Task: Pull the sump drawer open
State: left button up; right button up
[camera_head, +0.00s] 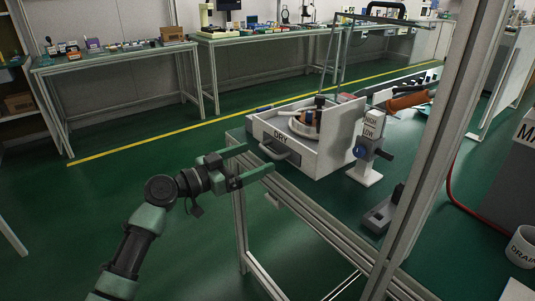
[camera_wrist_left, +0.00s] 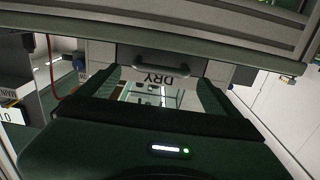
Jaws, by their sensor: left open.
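I see no contact with the handle. My right gripper is in neither view.
The green-topped bench (camera_head: 329,205) with a metal frame edge stands under the box. A frame post (camera_head: 437,150) rises at right. The green floor (camera_head: 120,190) left of the bench is clear.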

aim_at(269, 150)
pick_arm(q)
jog(key=shift+x, duration=2.8)
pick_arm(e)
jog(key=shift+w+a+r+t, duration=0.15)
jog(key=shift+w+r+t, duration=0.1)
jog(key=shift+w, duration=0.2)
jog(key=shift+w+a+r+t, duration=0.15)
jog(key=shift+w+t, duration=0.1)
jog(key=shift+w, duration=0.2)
